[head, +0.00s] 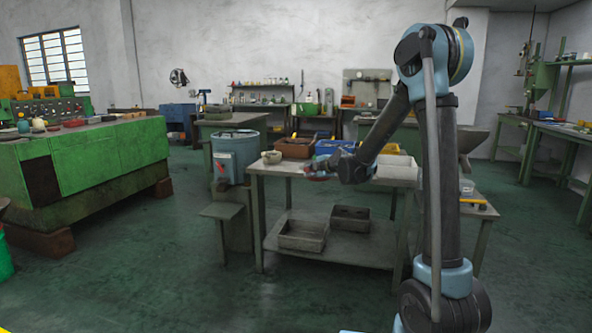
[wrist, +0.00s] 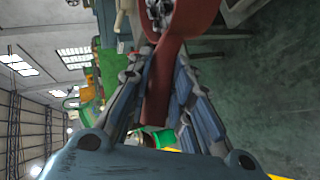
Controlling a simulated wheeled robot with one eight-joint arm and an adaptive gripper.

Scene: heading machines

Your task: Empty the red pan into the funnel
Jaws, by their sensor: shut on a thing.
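My gripper (wrist: 163,55) is shut on the handle of the red pan (wrist: 195,18) in the wrist view, where the scene appears turned on its side. Small grey pieces (wrist: 157,12) show at the pan's open side. The pan is cut off by the top edge of that view. In the head view my gripper (head: 328,165) is above the near table's left part, and a little red of the pan shows beside it. A grey, slope-sided hopper (head: 472,138), perhaps the funnel, is partly hidden behind my arm at the right.
The table (head: 259,180) holds a small round pot (head: 272,157), a brown bin (head: 295,147) and a white bin (head: 397,168). Grey trays (head: 302,235) lie on its lower shelf. A blue-grey drum (head: 236,158) stands left of it.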

